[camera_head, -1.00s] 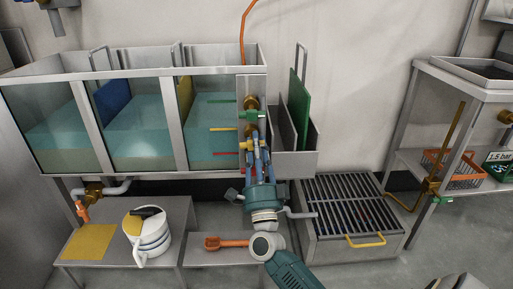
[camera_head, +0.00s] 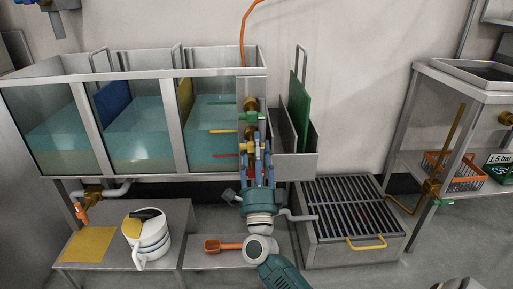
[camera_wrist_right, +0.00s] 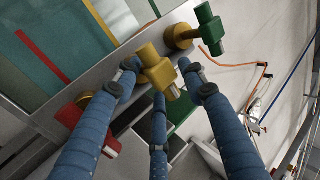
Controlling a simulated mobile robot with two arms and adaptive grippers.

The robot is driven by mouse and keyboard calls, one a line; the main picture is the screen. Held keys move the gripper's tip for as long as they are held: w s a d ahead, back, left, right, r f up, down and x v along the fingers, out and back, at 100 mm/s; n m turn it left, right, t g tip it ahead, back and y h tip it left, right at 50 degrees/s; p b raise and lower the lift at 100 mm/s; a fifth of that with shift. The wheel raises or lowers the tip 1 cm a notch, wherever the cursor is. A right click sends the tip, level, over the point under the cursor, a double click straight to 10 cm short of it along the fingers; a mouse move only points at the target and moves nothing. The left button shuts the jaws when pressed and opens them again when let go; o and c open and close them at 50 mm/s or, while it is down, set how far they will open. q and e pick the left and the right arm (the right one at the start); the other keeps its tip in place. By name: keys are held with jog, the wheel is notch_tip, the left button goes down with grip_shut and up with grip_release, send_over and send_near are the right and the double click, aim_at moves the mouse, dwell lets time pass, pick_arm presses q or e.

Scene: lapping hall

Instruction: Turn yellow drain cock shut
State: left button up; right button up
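The yellow drain cock (camera_wrist_right: 160,73) shows between my right gripper's fingers in the right wrist view. Its bar handle lies tilted there. In the head view it is mostly hidden by the fingers at the tank's right end post. My right gripper (camera_head: 254,150) has its blue fingers spread around the cock; it also shows in the wrist view (camera_wrist_right: 159,80). The fingertips are close to the handle with gaps visible, and I cannot tell whether any touches. My left gripper is not in view.
A green cock (camera_head: 250,116) sits just above, and a red cock (camera_wrist_right: 75,113) below. The tank (camera_head: 174,120) with water is to the left. A slotted bin (camera_head: 297,166) is close to the right. A grated box (camera_head: 350,240) and a jug (camera_head: 147,240) stand lower.

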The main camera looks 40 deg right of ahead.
jog(key=v, duration=1.2)
dwell(0.3)
